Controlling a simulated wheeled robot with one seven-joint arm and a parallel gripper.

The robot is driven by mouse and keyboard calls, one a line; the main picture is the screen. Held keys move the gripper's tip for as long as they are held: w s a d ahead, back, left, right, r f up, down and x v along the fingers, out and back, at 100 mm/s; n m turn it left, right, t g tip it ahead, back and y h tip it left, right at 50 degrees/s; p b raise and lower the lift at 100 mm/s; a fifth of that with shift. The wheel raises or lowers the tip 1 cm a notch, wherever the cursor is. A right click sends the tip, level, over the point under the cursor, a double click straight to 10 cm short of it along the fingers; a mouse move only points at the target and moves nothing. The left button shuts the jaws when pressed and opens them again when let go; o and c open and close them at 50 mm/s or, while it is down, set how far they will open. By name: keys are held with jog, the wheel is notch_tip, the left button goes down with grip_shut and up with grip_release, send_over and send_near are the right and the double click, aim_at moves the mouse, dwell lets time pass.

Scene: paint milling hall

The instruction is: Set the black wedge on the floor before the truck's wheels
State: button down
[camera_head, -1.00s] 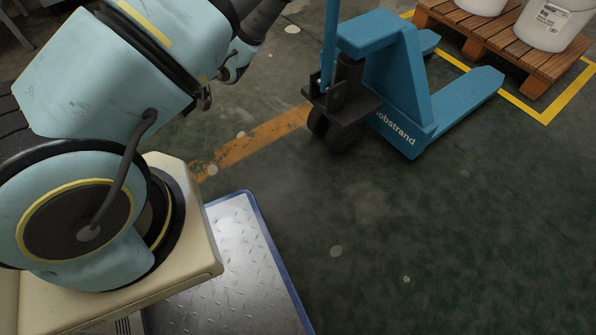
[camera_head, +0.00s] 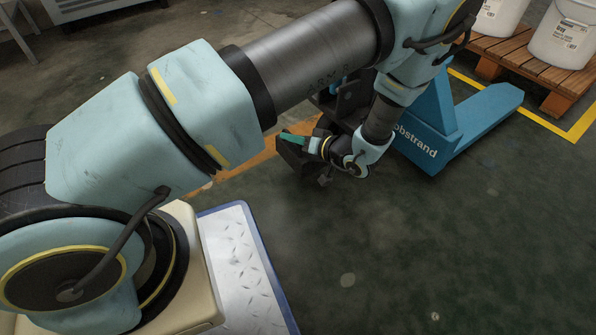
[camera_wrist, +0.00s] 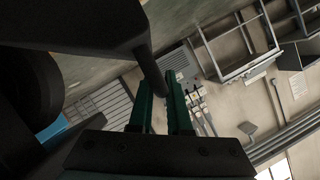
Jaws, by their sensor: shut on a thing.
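The blue pallet truck (camera_head: 416,143) stands in the upper right of the head view, partly covered by my arm. Some of its black wheel housing (camera_head: 346,98) shows behind the arm; the wheels themselves are mostly hidden. My gripper (camera_head: 291,138), with green fingers, is left of the truck's front. It is shut on the black wedge (camera_head: 289,154), a small dark shape just below the fingers. In the wrist view, the wedge (camera_wrist: 85,22) looms large and dark at the upper left, its thin bar between the green fingers (camera_wrist: 165,100). I cannot tell its clearance above the floor.
A wooden pallet (camera_head: 490,52) with white buckets (camera_head: 562,38) stands at the upper right, inside a yellow floor line (camera_head: 548,128). A worn orange stripe (camera_head: 250,163) runs toward the truck. The green floor in front is clear.

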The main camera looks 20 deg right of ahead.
aim_at(292, 160)
notch_tip(292, 160, down, 9)
jog(key=b, duration=0.4)
jog(key=shift+b, duration=0.35)
jog(key=c, duration=0.9)
grip_release()
jog(key=shift+r, duration=0.1)
jog(key=shift+o, duration=0.2)
